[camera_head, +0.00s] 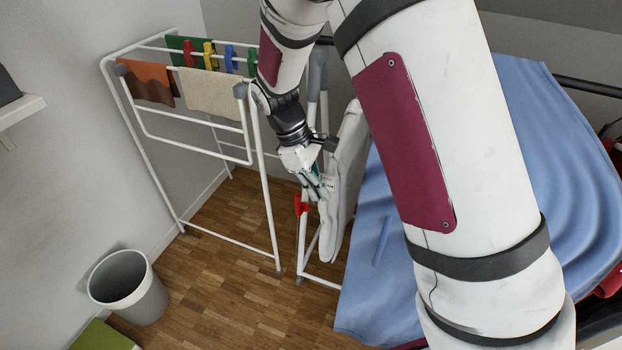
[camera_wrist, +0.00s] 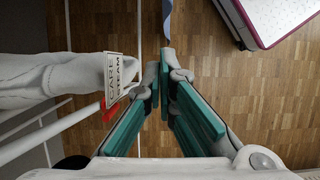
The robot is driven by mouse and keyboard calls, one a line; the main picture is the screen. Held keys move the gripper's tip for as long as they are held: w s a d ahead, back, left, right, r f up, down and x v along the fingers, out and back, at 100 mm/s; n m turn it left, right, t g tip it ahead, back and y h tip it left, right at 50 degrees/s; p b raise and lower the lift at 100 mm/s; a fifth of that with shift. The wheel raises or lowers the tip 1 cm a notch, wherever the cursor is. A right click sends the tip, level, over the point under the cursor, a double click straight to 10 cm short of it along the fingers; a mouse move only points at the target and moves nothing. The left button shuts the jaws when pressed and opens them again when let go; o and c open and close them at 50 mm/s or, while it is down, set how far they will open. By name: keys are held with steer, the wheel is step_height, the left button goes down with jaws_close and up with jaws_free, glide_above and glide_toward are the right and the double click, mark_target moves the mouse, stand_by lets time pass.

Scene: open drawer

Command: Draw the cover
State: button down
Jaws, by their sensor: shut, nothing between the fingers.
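My gripper (camera_head: 315,186) hangs beside a white cloth (camera_head: 345,175) draped on the near part of the drying rack. In the wrist view, my gripper's teal-padded fingers (camera_wrist: 164,78) come together at the tips with nothing between them. The white cloth (camera_wrist: 50,78) lies to their left, with a printed care tag (camera_wrist: 122,75) close to the left finger. I cannot tell whether the tag touches it. A large blue cloth (camera_head: 380,260) lies spread at the right, partly hidden by my arm. I cannot tell which cloth is the cover.
A white drying rack (camera_head: 160,170) holds several cloths and coloured pegs. A red peg (camera_head: 301,204) sits near my gripper. A grey bin (camera_head: 128,287) stands at the left. Wooden floor (camera_head: 220,290) between is clear. A pink-edged white object (camera_wrist: 285,15) shows in the wrist view.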

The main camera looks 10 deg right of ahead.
steer(key=s+d+f+b, duration=0.1)
steer(key=s+d+f, duration=0.2)
steer(key=d, duration=0.1)
steer(key=shift+d+b, duration=0.2)
steer(key=shift+b, duration=0.1)
steer(key=shift+s+d, duration=0.1)
steer(key=shift+d, duration=0.05)
